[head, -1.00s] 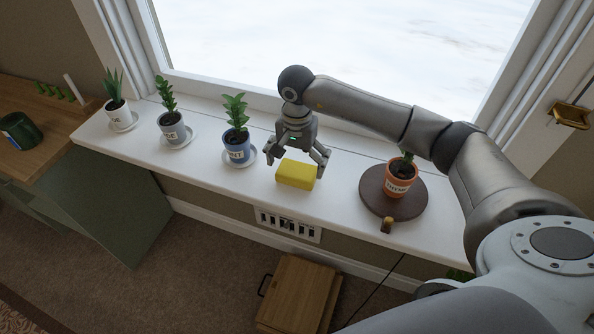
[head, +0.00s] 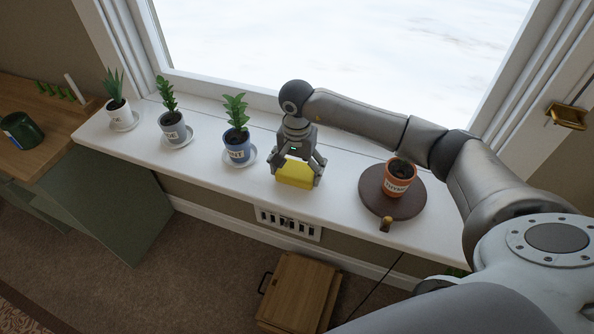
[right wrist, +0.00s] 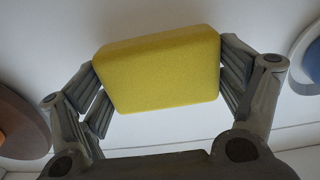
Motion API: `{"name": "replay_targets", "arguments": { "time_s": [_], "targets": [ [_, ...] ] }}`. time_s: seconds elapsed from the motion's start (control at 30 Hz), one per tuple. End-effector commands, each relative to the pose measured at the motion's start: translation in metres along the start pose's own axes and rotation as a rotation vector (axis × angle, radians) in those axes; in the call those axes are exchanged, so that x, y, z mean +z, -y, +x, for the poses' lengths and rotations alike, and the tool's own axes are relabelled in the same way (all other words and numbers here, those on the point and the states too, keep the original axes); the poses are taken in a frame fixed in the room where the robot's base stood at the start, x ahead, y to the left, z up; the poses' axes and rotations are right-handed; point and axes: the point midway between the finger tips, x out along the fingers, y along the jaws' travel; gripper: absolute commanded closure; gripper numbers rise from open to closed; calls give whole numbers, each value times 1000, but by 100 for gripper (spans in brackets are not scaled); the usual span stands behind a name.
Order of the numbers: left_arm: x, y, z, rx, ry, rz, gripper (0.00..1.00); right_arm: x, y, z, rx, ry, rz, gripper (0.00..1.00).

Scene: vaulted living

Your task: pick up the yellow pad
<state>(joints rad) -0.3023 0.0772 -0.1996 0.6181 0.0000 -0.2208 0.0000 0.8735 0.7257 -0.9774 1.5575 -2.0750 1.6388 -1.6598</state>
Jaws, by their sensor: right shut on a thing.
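The yellow pad (head: 295,174) lies on the white window sill, between the blue pot and the round brown board. It also fills the middle of the right wrist view (right wrist: 158,68). My right gripper (head: 297,178) is above the pad with its fingers down on either side. It is shut on the pad's two ends, and in the right wrist view the finger pads (right wrist: 165,82) touch both ends. I cannot tell any gap between pad and sill. My left gripper is not in view.
A blue potted plant (head: 236,148) stands close left of the gripper, with a grey pot (head: 172,128) and a white pot (head: 118,110) farther left. A terracotta pot (head: 398,180) stands on the round board (head: 375,196) at right. The window is behind.

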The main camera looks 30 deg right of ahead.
Motion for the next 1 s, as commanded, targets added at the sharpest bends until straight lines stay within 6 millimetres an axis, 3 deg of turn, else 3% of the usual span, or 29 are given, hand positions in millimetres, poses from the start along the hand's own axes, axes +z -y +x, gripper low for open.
{"name": "replay_targets", "arguments": {
  "time_s": [0.17, 0.37, 0.67, 1.0],
  "targets": [
    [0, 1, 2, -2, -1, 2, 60, -1, 1, -8, -1, -1, 0, 28],
    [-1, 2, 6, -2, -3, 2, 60, 2, -1, -34, -1, -1, -3, 28],
    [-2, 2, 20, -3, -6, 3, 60, 48, -22, -93, -4, -6, -6, 28],
    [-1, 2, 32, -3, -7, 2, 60, 105, -49, -118, -1, -2, -4, 28]
  ]
}}
